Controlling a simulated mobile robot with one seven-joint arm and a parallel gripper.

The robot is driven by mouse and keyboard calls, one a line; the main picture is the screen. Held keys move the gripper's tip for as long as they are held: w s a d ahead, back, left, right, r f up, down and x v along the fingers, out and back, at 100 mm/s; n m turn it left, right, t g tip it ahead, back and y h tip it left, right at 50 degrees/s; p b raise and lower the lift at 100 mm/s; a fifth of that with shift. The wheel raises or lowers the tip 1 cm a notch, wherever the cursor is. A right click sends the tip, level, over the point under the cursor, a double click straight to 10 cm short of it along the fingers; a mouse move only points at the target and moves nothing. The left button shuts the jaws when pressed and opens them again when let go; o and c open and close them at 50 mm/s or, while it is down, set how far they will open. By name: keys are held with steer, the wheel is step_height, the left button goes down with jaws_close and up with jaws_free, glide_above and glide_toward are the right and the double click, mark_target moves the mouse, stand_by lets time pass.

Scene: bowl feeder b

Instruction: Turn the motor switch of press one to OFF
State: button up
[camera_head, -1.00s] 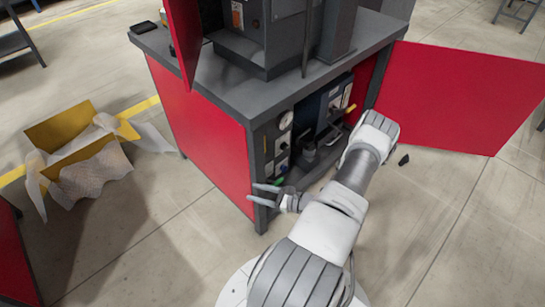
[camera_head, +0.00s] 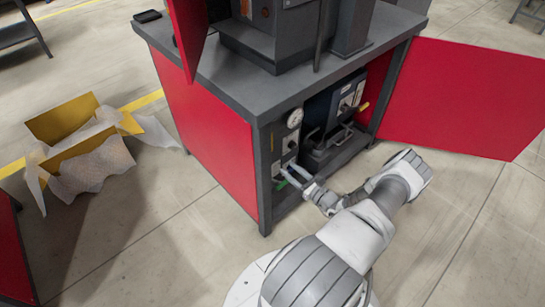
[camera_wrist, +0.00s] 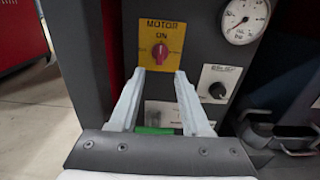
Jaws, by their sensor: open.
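The motor switch (camera_wrist: 160,54) is a red knob on a yellow plate (camera_wrist: 147,31) marked MOTOR, with ON printed above the knob. The knob stands about upright, towards ON. In the wrist view my gripper (camera_wrist: 159,73) is open and empty, with its two fingertips just below the knob, one on each side. I cannot tell how far they are from the panel. In the head view my gripper (camera_head: 287,174) reaches to the lower left of the panel in the open cabinet, and the switch is hard to make out there. OFF lettering is not visible.
A pressure gauge (camera_wrist: 244,18) and a black knob (camera_wrist: 217,90) sit right of the switch. A green part (camera_wrist: 154,131) shows between the fingers. The grey cabinet post (camera_head: 264,180) stands close on the left. The red door (camera_head: 458,95) is open at right.

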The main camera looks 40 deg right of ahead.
steer(key=w+b, duration=0.2)
steer(key=w, duration=0.8)
steer(key=shift+a, duration=0.35)
jaws_close()
